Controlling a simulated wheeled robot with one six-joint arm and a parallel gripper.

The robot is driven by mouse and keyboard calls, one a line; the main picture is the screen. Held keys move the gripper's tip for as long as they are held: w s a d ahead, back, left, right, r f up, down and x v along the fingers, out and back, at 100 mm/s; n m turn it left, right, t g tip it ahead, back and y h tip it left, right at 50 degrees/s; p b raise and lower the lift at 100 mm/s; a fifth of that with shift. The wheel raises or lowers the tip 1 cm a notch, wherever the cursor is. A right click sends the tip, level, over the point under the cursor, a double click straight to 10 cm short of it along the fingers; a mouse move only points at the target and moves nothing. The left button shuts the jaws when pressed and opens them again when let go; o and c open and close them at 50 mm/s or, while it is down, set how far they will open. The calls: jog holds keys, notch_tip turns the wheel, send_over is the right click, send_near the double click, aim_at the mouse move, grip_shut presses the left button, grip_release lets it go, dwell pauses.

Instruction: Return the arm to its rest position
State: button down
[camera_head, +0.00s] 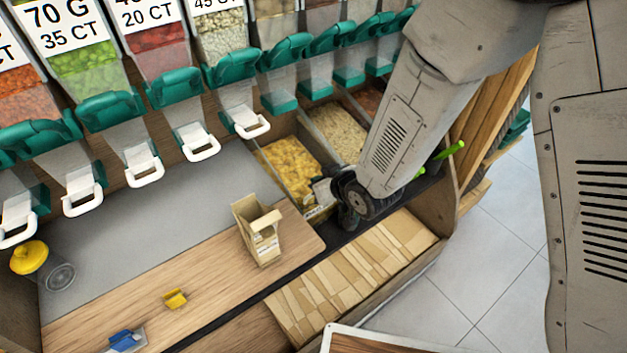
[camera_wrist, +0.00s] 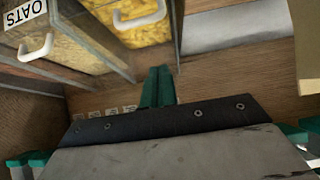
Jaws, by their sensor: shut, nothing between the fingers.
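My grey arm comes down from the top right in the head view. Its dark wrist end (camera_head: 348,200) is over the divider between the food bins and the wooden counter. My gripper shows in the wrist view as two green fingers (camera_wrist: 157,86) pressed together with nothing between them. The fingertips are hard to make out in the head view.
An open paper bag (camera_head: 258,232) stands upright on the counter (camera_head: 205,265), left of my wrist. A yellow clip (camera_head: 175,299) and a blue object (camera_head: 127,340) lie nearer the front. Green-lidded dispensers (camera_head: 175,88) line the back. A bin labelled OATS (camera_wrist: 50,37) shows in the wrist view.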

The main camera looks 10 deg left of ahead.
jog(key=s+d+r+m+g+h, duration=0.1)
jog(key=s+d+g+h, duration=0.45)
jog(key=d, duration=0.75)
jog(key=s+d+r+m+h, duration=0.1)
jog(key=s+d+r+m, duration=0.3)
jog(key=s+d+r, duration=0.5)
jog(key=s+d+r+m+h, duration=0.1)
jog(key=s+d+r+m, duration=0.3)
jog(key=s+d+r, duration=0.5)
jog(key=d+r, duration=0.5)
jog(key=r, duration=0.3)
jog(key=shift+s+d+r, duration=0.25)
jog(key=shift+s+r, duration=0.05)
jog(key=shift+r, duration=0.1)
